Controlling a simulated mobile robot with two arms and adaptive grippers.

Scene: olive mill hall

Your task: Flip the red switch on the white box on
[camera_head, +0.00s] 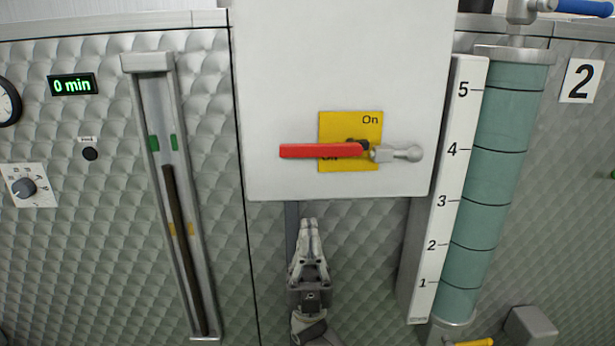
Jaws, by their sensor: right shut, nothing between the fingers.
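The white box (340,60) is on the quilted metal wall at top centre. On its front is a yellow plate (340,125) with "On" at its upper right and a lower word partly covered by the handle. The red switch (312,151) lies level, its handle pointing left across the lower plate. A grey rod with a round knob (405,153) sticks out to the right of its pivot. My right gripper (308,222) points up just below the box's lower edge, shut and empty, apart from the switch. My left gripper is not in view.
Left of the box are a tall gauge (172,130), a green "0 min" display (73,85) and a dial (24,187). Right of it stand a numbered scale (445,200) and a teal column (490,190). A yellow handle (475,343) shows at the bottom. The space before the box's front looks clear.

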